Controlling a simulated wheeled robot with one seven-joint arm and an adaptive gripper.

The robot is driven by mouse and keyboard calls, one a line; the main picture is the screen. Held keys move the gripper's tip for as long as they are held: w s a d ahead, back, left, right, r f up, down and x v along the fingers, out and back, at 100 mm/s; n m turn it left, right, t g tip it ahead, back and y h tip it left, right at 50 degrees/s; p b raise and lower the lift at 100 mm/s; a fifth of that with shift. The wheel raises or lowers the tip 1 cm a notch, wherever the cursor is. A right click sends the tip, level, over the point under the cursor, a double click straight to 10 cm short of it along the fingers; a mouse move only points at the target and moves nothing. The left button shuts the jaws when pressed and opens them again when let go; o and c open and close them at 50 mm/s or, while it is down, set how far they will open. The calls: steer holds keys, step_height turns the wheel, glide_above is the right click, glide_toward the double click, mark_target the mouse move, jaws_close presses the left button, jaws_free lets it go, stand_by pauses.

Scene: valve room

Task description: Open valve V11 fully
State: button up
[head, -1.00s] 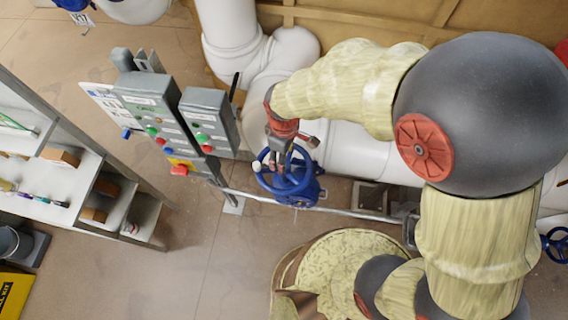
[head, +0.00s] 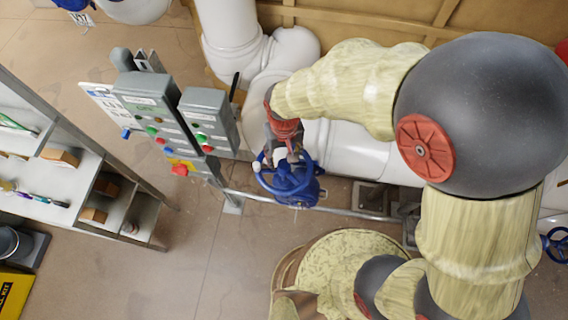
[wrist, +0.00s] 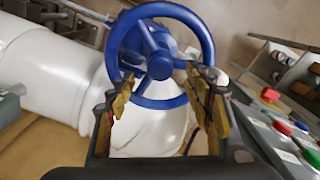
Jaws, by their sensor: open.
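A blue handwheel valve (head: 290,182) stands on the white pipe in the middle of the head view. Its round rim, spokes and hub show large in the wrist view (wrist: 160,62). I cannot read a V11 label on it. My gripper (wrist: 160,95) is open, with its two fingers apart at the near part of the wheel. The fingertips overlap the lower rim in the picture; I cannot tell whether they touch it. In the head view my gripper (head: 283,155) is just above the wheel's far side, and the wheel partly hides behind it.
Grey control boxes (head: 208,120) with coloured buttons stand left of the wheel, and close on the right in the wrist view (wrist: 285,135). White pipes (head: 345,148) run behind. A shelf (head: 75,170) is at the left. Another blue handwheel (head: 557,243) is at the right edge.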

mark_target(284, 164)
steer(key=shift+f+b, duration=2)
steer(key=shift+f, duration=0.9)
steer(key=shift+s+f, duration=0.15)
steer(key=shift+f, duration=0.3)
steer(key=shift+c, duration=1.2)
steer(key=c, duration=0.7)
steer(key=shift+c, duration=0.5)
